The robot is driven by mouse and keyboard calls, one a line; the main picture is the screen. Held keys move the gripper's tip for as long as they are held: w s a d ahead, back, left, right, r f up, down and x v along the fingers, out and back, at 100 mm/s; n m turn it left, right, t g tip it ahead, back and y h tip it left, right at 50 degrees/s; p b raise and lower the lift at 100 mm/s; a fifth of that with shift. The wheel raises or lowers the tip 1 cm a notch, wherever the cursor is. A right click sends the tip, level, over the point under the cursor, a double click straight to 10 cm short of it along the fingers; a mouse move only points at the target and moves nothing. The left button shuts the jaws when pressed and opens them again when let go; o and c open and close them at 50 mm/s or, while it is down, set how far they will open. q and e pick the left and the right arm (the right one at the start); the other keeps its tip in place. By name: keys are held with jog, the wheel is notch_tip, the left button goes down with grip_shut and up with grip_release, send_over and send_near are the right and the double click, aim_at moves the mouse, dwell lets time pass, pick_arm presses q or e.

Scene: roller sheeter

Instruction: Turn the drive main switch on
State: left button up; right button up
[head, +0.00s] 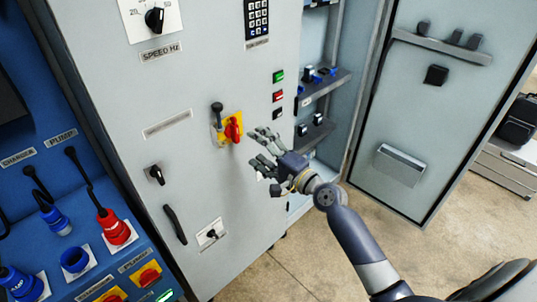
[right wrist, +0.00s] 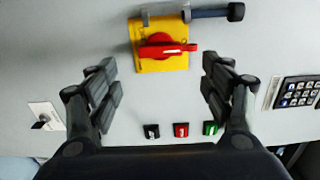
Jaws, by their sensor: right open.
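A red rotary switch (head: 234,129) on a yellow plate is on the front of the grey cabinet. In the right wrist view the red handle (right wrist: 165,49) lies crosswise on its plate, above the middle. A dark lever (head: 216,108) with a grey bracket sits at the plate's edge; it also shows in the right wrist view (right wrist: 211,13). My right gripper (head: 262,149) is open and empty, just right of the switch in the head view. Its fingers (right wrist: 160,78) are spread wide, apart from the handle. My left gripper is not in view.
A black knob (head: 156,174) and a dark door handle (head: 174,224) are lower on the cabinet. Green, red and black buttons (head: 278,97) and a keypad (head: 257,18) are at its right. A blue panel (head: 85,180) with plugs and another red-yellow switch (head: 149,275) is at left. An open door (head: 420,110) stands right.

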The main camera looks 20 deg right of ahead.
jog(key=shift+v, duration=2.05)
notch_tip(320, 180, down, 21)
jog(key=s+d+n+g+h+b, duration=0.1)
jog(key=s+d+n+g+h, duration=0.1)
jog(key=g+h, duration=0.15)
jog(key=s+f+n+g+b, duration=0.15)
jog(key=s+f, duration=0.25)
jog(key=f, duration=0.4)
jog(key=s+f+n+g+h, duration=0.1)
jog(key=s+f+g, duration=0.1)
jog(key=s+f, duration=0.35)
jog(key=s+f+n+g, duration=0.1)
jog(key=s+f+n, duration=0.1)
jog(key=f, duration=0.7)
jog(key=s+a+f+n+g+b, duration=0.1)
jog(key=s+f+n+g, duration=0.1)
jog(key=s+f, duration=0.5)
jog(key=s+a+f+n+g+h, duration=0.1)
jog(key=s+f+n+g, duration=0.2)
jog(key=s, duration=1.4)
jog(key=s+a+f+n+g+b, duration=0.1)
jog(key=s+f+n+g, duration=0.2)
jog(key=s+f, duration=0.8)
jog(key=shift+s+f+n+h+b, duration=0.35)
jog(key=shift+s+f+n, duration=0.1)
jog(key=shift+n, duration=0.7)
